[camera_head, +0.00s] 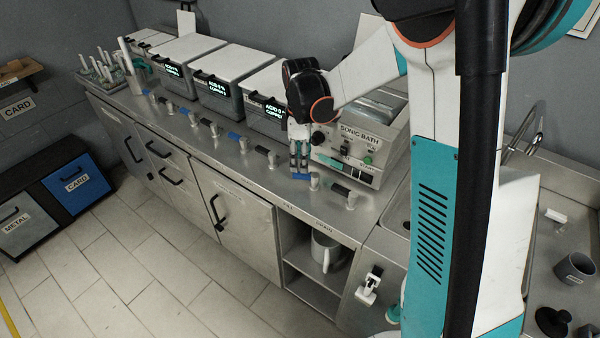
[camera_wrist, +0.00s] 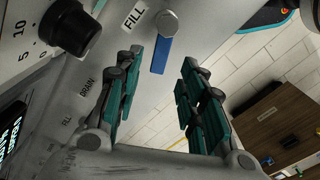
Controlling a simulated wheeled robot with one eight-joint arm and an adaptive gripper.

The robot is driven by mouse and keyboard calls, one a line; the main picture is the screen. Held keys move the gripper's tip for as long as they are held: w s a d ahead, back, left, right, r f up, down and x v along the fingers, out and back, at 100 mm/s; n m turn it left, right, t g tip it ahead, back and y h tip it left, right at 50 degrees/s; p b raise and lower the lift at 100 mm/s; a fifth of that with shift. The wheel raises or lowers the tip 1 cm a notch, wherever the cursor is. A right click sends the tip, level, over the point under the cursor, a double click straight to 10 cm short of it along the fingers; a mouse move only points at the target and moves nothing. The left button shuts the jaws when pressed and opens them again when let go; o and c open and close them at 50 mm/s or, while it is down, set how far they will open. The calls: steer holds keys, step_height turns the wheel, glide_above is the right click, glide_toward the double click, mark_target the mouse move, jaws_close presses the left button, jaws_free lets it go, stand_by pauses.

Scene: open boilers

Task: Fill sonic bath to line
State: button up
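The sonic bath (camera_head: 362,152) is a grey box with a labelled front panel, near the right end of the steel counter. Its inside and water level cannot be made out. A blue valve handle (camera_head: 301,176) with a round metal knob lies on the counter in front of it. In the wrist view the blue handle (camera_wrist: 161,55) is beside a FILL label (camera_wrist: 133,14). My gripper (camera_head: 299,164) points down just above this handle. In the wrist view my gripper (camera_wrist: 161,62) is open, with the handle between its fingertips; contact cannot be told.
A black-handled valve (camera_head: 341,190) sits just right of the blue one, near the DRAIN label (camera_head: 324,225). Lidded acid baths (camera_head: 222,92) and more valves line the counter to the left. A jug (camera_head: 326,250) stands on the shelf below. A sink is at right.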

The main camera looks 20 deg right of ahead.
mark_target(306, 177)
step_height(306, 177, down, 5)
steer(key=shift+r+b, duration=0.1)
steer(key=shift+b, duration=0.4)
jaws_close()
